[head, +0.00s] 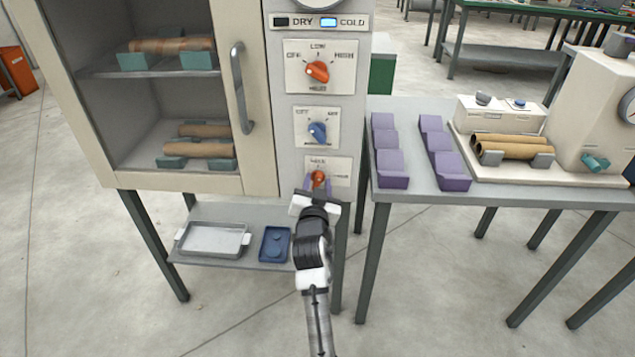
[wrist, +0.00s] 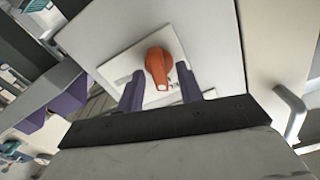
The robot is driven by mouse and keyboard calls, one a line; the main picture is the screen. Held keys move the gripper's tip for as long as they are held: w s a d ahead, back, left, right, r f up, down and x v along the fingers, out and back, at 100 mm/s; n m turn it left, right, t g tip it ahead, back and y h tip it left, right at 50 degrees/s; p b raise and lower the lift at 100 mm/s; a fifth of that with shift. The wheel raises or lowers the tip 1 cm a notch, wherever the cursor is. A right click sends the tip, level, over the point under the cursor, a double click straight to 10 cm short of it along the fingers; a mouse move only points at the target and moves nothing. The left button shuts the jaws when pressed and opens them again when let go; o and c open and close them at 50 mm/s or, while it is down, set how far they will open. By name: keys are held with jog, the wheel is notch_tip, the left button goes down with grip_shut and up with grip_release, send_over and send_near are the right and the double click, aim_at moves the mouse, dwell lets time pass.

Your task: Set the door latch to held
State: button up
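The door latch is an orange-red knob (head: 318,177) on a white label plate (head: 340,172), the lowest of the knobs on the cabinet's control column. It also shows in the wrist view as an orange knob (wrist: 159,66). My gripper (head: 318,188) is right at this knob. In the wrist view its two purple fingers (wrist: 160,88) are apart, one on each side of the knob, with visible gaps. The plate's lettering is partly hidden by my gripper and too small to read surely. The cabinet's glass door (head: 258,100) looks shut, with a grey handle (head: 240,88).
Above the latch are a blue knob (head: 318,131) and a larger orange knob (head: 317,71). A table (head: 420,205) with purple blocks (head: 390,155) stands close on the right. A tray (head: 212,240) and blue dish (head: 275,244) lie on the low shelf.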

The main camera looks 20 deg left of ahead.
jog(key=shift+w, duration=0.15)
grip_shut()
jog(key=shift+a+n, duration=0.1)
jog(key=shift+n, duration=1.6)
grip_release()
jog(key=b+v, duration=0.2)
jog(key=v, duration=1.2)
